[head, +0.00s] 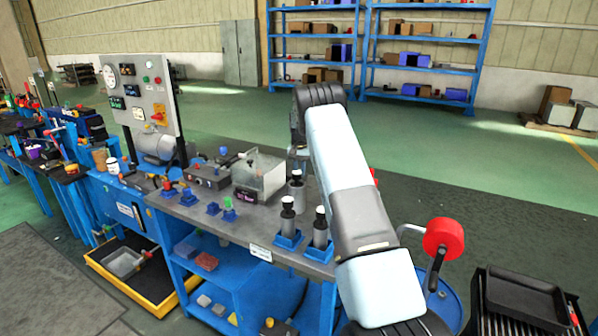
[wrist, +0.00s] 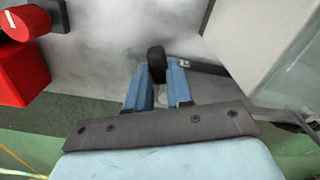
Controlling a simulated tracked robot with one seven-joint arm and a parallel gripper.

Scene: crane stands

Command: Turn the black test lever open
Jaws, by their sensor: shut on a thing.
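In the wrist view, the two blue fingers of my gripper (wrist: 157,74) are closed around the black test lever (wrist: 156,55). Its rounded black end shows between and just beyond the fingertips. A dark flat bar runs off to the right behind the right finger; I cannot tell if it is part of the lever. How far the lever is turned cannot be told.
In the wrist view, a red block (wrist: 20,76) and a red knob (wrist: 16,24) are at upper left, and a pale panel (wrist: 265,45) is close at right.

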